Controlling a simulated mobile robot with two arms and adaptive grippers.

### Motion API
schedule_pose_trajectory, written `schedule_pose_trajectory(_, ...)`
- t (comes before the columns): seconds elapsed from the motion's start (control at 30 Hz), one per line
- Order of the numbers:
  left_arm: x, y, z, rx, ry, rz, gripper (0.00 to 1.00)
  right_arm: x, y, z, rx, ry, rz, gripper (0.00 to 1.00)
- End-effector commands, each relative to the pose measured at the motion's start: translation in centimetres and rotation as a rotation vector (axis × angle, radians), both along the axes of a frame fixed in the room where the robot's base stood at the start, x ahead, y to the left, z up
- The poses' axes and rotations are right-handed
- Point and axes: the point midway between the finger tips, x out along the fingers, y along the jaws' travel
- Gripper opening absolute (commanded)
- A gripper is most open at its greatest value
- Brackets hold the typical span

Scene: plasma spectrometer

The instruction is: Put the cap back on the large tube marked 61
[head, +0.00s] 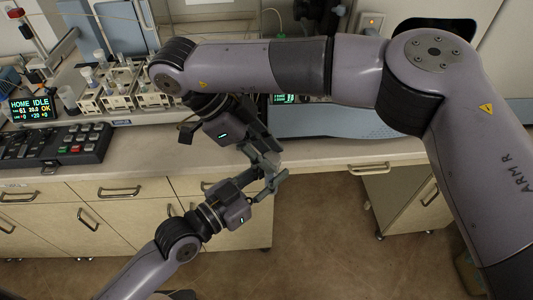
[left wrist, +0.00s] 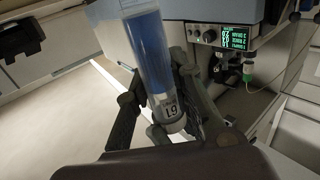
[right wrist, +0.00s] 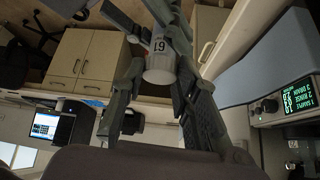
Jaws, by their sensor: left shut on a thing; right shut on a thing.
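The large tube (left wrist: 150,50) shows in the left wrist view as a clear cylinder with blue content and a label reading 61 near its lower end. My left gripper (head: 262,188) is shut on the tube, with its fingers around the labelled end in the left wrist view. In the head view my right gripper (head: 265,155) is close to the left one, and the fingers hide tube and cap. I cannot tell whether the cap touches the tube.
The grippers are in front of the bench edge, above the drawers (head: 120,190). A rack of sample holders (head: 120,90) and a keypad (head: 55,143) stand on the bench at left. The spectrometer's blue-grey body (head: 325,122) is behind my right arm.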

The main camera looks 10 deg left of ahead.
Motion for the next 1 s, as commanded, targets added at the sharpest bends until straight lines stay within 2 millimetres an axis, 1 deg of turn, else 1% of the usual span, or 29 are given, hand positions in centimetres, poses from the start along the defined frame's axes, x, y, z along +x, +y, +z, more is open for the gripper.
schedule_pose_trajectory(0.03, 0.0, 0.0, 0.0, -0.001, -0.001, 0.000, 0.00, 0.3, 0.0, 0.0, 0.000, -0.002, -0.116, 0.19)
schedule_pose_trajectory(0.17, 0.0, 0.0, 0.0, -0.001, -0.001, 0.000, 0.00, 0.8, -0.2, 0.0, 0.002, -0.003, -0.470, 0.19)
schedule_pose_trajectory(0.2, 0.0, 0.0, 0.0, -0.001, -0.001, 0.000, 0.00, 0.9, -0.2, 0.0, 0.004, -0.003, -0.593, 0.19)
schedule_pose_trajectory(0.3, 0.0, 0.0, 0.0, -0.001, -0.001, 0.000, 0.00, 1.1, -0.5, -0.1, 0.007, 0.001, -0.859, 0.19)
schedule_pose_trajectory(0.4, 0.0, 0.0, 0.0, -0.001, -0.001, 0.000, 0.00, 1.3, -0.7, -0.1, 0.007, 0.003, -1.075, 0.19)
schedule_pose_trajectory(0.5, 0.0, 0.0, 0.0, -0.001, 0.000, 0.000, 0.00, 1.3, -0.9, -0.1, 0.008, 0.001, -1.235, 0.19)
schedule_pose_trajectory(0.53, 0.0, 0.0, 0.0, -0.001, 0.000, 0.000, 0.00, 1.3, -0.9, -0.1, 0.008, 0.001, -1.273, 0.19)
schedule_pose_trajectory(0.67, 0.0, 0.0, 0.1, -0.002, -0.001, 0.000, 0.00, 1.3, -0.8, -0.1, 0.008, -0.006, -1.254, 0.19)
schedule_pose_trajectory(0.7, 0.0, 0.0, 0.1, -0.002, -0.001, 0.000, 0.00, 1.3, -0.8, -0.1, 0.008, -0.005, -1.253, 0.29)
schedule_pose_trajectory(1.0, 0.0, 0.0, 0.0, -0.001, -0.001, 0.000, 0.00, 1.3, -0.7, -0.1, 0.007, -0.006, -1.251, 0.49)
